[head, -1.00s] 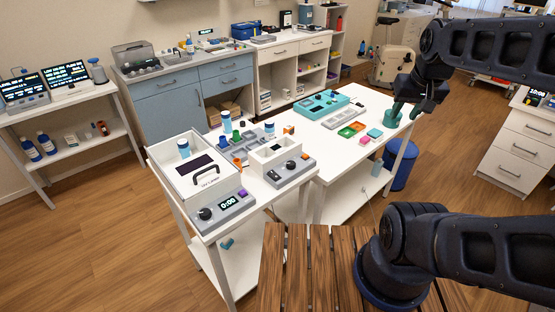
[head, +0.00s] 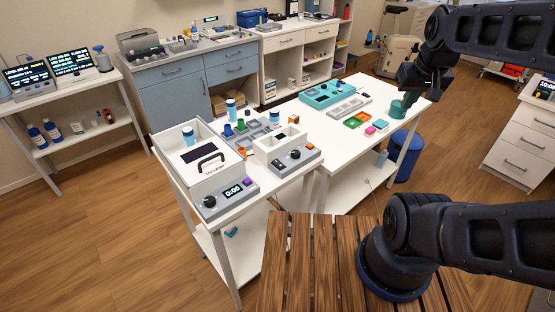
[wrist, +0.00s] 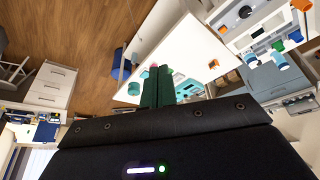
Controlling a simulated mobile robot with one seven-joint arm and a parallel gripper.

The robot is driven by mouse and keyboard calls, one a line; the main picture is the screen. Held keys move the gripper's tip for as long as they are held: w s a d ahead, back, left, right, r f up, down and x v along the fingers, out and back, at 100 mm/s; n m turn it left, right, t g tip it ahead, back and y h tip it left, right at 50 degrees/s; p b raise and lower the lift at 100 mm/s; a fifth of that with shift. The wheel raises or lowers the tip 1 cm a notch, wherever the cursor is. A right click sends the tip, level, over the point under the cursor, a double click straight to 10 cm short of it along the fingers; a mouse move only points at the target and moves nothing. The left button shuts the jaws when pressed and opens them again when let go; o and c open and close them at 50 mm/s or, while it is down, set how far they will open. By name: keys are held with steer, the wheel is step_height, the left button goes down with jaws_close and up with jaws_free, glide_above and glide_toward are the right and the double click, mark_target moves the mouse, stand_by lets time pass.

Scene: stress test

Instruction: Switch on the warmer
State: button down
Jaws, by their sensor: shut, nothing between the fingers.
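Two box devices stand on the white table, and I cannot read which is the warmer. The left one (head: 169,163) is a white bin with a black handle; its grey front panel has a black knob (head: 209,201), a display reading 0:00 (head: 233,191) and a purple button (head: 249,182). My gripper (head: 405,98) is shut and empty, over the table's far right end by a teal cup (head: 397,109), well away from both devices. Its green fingers also show in the wrist view (wrist: 158,85).
A teal device (head: 328,94), a grey tray (head: 349,108) and small coloured trays lie on the right half of the table. Cups and a grey rack (head: 256,131) stand behind the smaller device. A wooden slatted surface (head: 300,260) is in front. A blue bin (head: 405,155) stands beside the table.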

steer(key=w+a+f+n+g, duration=0.1)
steer(key=w+a+f+n, duration=0.1)
steer(key=w+a+n, duration=0.45)
steer(key=n+g+y, duration=0.1)
steer(key=n+g, duration=0.1)
steer(key=n, duration=1.8)
glide_above(276, 161)
steer(key=s+d, duration=0.2)
step_height(276, 161, down, 11)
steer(key=shift+a, duration=0.2)
steer(key=shift+w+f, duration=0.15)
steer(key=f, duration=0.4)
steer(key=w+a+f, duration=0.1)
steer(key=f, duration=0.8)
steer(key=shift+w+a+f, duration=0.15)
steer(key=shift+f, duration=0.2)
